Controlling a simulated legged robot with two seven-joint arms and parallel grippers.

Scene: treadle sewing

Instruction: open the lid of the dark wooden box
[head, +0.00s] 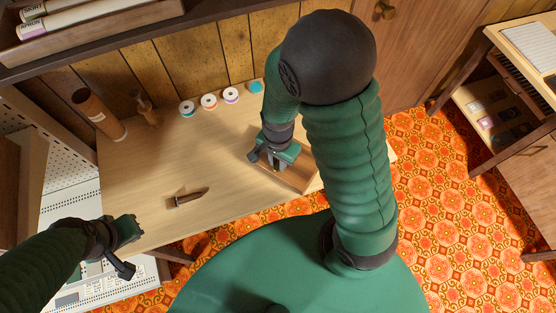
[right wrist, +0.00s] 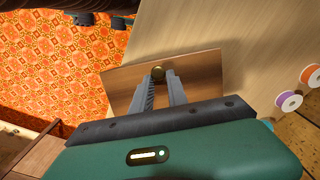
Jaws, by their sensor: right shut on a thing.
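The wooden box (head: 299,176) sits at the right end of the light wooden table, partly hidden by my right gripper and arm. My right gripper (head: 271,163) is over the box. Its two fingers (right wrist: 160,84) are shut on the knob. I cannot tell whether the lid is raised. My left gripper (head: 128,252) is near the table's front left corner, away from the box; its jaws are unclear.
A brown folded tool (head: 187,198) lies on the table (head: 150,170). Several thread spools (head: 209,101) stand along the back. A brown cylinder (head: 99,112) stands at the back left. Orange patterned floor (head: 440,190) lies to the right.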

